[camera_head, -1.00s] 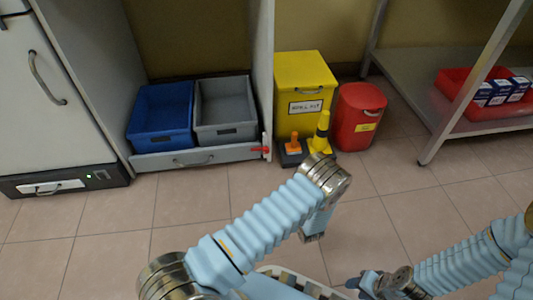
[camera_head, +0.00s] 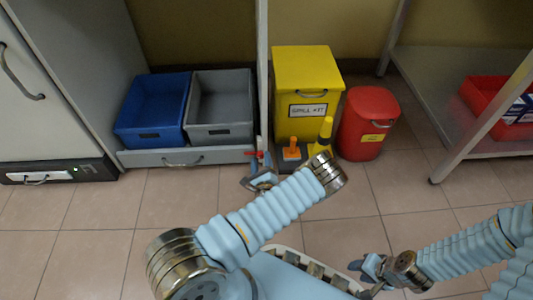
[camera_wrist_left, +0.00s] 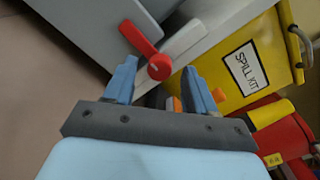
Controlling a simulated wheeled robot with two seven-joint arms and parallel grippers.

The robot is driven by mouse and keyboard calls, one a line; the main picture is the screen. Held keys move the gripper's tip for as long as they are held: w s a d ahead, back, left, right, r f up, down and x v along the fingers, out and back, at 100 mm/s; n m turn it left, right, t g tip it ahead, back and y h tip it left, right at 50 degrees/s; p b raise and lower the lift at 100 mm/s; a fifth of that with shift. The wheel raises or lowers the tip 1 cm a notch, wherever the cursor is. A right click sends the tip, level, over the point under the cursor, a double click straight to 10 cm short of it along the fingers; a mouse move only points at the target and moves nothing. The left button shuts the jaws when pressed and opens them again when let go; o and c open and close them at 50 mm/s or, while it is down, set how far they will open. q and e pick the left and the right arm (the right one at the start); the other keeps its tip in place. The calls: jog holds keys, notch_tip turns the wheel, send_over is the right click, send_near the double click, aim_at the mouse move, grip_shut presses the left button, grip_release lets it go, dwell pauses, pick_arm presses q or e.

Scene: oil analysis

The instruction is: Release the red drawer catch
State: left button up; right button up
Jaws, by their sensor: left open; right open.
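The red catch (camera_head: 257,154) sits at the right end of the grey drawer front (camera_head: 170,158). In the left wrist view the red catch (camera_wrist_left: 141,41) is a lever with a round hub, slanting up and left across the edge of the drawer. My left gripper (camera_head: 258,173) is open right in front of the catch. In the left wrist view its two blue fingers (camera_wrist_left: 162,82) stand apart on either side of the hub, with nothing held; whether they touch it I cannot tell. My right gripper (camera_head: 368,272) is open and empty at the lower right, far from the drawer.
A yellow spill kit box (camera_head: 306,125), a red bin (camera_head: 367,145), a yellow cone (camera_head: 325,130) and an orange-topped item (camera_head: 291,152) stand close right of the catch. The floor in front is clear.

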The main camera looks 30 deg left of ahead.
pick_arm(q)
jog(key=shift+w+a, duration=0.15)
jog(key=shift+w, duration=0.1)
pick_arm(e)
jog(key=shift+w, duration=0.35)
pick_arm(q)
grip_shut()
